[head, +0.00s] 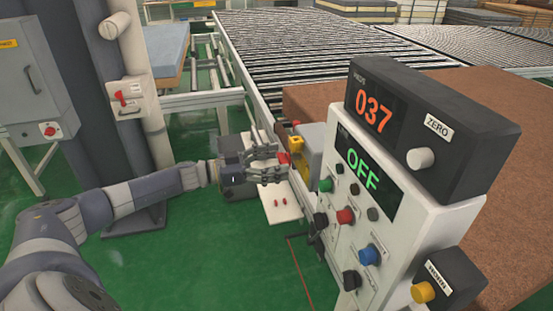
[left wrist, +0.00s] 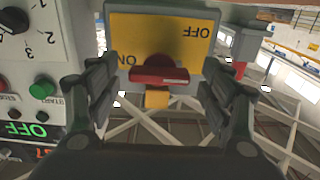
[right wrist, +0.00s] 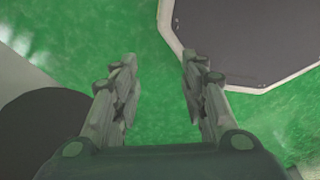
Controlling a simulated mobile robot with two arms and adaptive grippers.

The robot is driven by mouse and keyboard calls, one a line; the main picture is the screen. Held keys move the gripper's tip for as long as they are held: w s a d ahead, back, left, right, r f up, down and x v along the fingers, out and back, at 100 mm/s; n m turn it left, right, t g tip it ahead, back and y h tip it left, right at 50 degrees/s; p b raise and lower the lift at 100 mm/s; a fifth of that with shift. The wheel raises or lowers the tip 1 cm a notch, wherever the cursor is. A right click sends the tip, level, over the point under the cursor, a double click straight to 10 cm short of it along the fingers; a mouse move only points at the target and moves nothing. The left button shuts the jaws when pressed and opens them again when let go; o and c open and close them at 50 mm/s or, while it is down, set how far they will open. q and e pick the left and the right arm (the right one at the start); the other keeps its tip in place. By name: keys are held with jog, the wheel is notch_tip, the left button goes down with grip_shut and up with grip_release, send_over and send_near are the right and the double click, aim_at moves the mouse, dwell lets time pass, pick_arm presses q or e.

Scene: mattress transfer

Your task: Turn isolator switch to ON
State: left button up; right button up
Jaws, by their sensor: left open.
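The isolator switch has a yellow plate (left wrist: 160,35) with OFF and ON lettering, seen upside down in the left wrist view. Its red handle (left wrist: 158,76) lies crosswise in that view, its left end close to the ON lettering. In the head view the switch's yellow part (head: 297,144) sits on a grey box beside the control panel, partly hidden by my left gripper (head: 277,163). My left gripper's fingers (left wrist: 160,95) are open, apart on either side of the red handle; contact cannot be made out. My right gripper (right wrist: 160,75) is open and empty above green floor.
The control panel (head: 398,211), with 037 and OFF displays, knobs and buttons, stands close on the right of the left gripper. A roller conveyor (head: 300,45) and a brown mattress (head: 500,180) lie behind. A column with a small red-handled switch (head: 122,97) stands at left.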

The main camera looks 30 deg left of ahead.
pick_arm(q)
jog(key=shift+w+d, duration=0.15)
pick_arm(e)
jog(key=shift+s, duration=0.4)
pick_arm(q)
jog(key=c, duration=1.1)
jog(key=shift+o, duration=0.2)
pick_arm(e)
jog(key=shift+w, duration=0.3)
